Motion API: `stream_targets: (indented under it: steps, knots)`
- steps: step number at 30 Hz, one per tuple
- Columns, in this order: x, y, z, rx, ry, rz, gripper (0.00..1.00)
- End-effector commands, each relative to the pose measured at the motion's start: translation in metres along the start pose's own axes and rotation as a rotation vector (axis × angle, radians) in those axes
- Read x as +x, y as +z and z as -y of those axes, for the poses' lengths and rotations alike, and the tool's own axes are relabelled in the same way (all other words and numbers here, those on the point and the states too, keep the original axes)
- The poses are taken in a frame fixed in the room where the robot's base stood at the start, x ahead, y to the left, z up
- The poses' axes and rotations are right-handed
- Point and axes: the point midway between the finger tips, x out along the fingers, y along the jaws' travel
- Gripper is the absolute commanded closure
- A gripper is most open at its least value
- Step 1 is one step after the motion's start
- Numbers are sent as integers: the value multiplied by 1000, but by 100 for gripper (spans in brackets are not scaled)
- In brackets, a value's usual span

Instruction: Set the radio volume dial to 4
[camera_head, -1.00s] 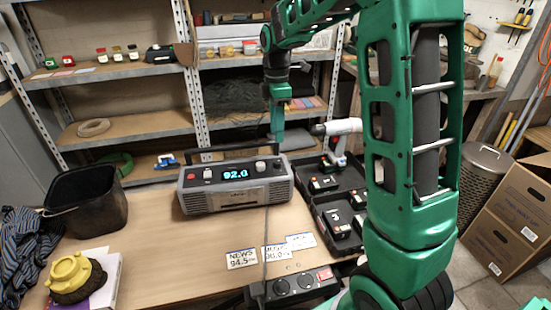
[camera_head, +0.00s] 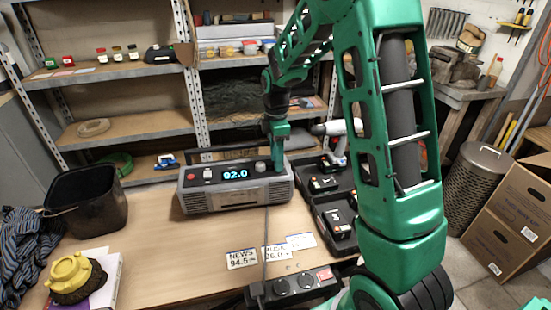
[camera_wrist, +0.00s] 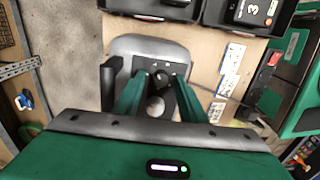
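The grey radio (camera_head: 235,193) stands on the workbench, its blue display reading 92.0. A light round knob (camera_head: 260,167) sits right of the display. My gripper (camera_head: 278,168) is lowered over the radio's right end and hides the other dial there. In the wrist view, my gripper (camera_wrist: 160,78) has its two green fingers apart, one on each side of a dark dial (camera_wrist: 162,79). Small pale marks lie around that dial, too small to read. The light knob also shows between the fingers, nearer the palm (camera_wrist: 155,106). Contact with the dial cannot be told.
An open black case (camera_head: 335,215) with batteries and a drill lies right of the radio. The radio's handle (camera_head: 220,153) rises behind its top. A black bin (camera_head: 88,200) stands left.

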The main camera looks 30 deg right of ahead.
Motion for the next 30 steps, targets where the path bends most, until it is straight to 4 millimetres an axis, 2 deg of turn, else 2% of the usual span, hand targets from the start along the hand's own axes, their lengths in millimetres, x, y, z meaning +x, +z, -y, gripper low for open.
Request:
stream_targets:
  steps: [5,9,10,20,30]
  knots:
    - [0,0,0,0,0,0,62]
    - [0,0,0,0,0,0,96]
    - [0,0,0,0,0,0,100]
    - [-1,0,-1,30,1,-1,100]
    - [-1,1,-2,235,3,-12,100]
